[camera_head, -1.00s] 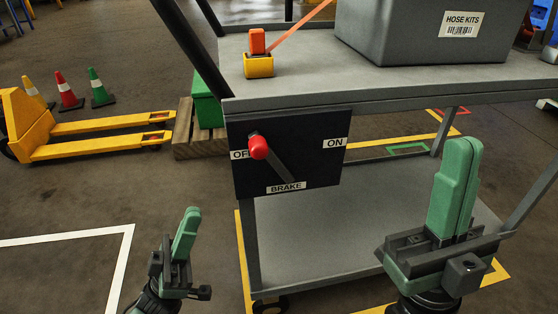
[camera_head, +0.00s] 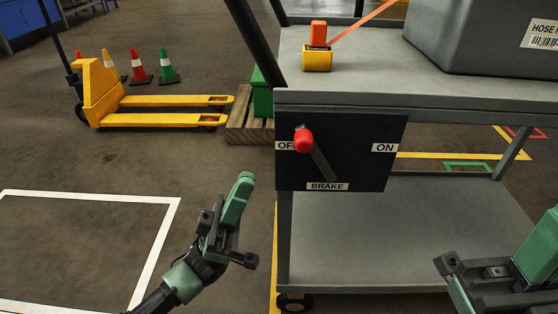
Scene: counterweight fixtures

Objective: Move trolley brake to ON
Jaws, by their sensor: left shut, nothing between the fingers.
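The brake lever with a red knob (camera_head: 303,140) is mounted on a dark panel (camera_head: 350,128) on the trolley's front. The panel carries an OFF label (camera_head: 284,146) at left, an ON label (camera_head: 384,148) at right and a BRAKE label (camera_head: 327,186) below. The lever leans up and left, its knob beside the OFF label and partly covering it. My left gripper (camera_head: 243,183) is shut and empty, below and left of the knob, apart from it. My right gripper (camera_head: 540,245) is at the lower right edge, partly cut off, in front of the trolley; its fingertips are not clearly visible.
The grey trolley (camera_head: 430,108) has a top shelf with a grey bin (camera_head: 480,45) and a yellow-and-orange strap piece (camera_head: 317,58). A yellow pallet jack (camera_head: 105,95), a wooden pallet (camera_head: 243,125) and cones (camera_head: 137,66) stand behind left. The floor at left is clear.

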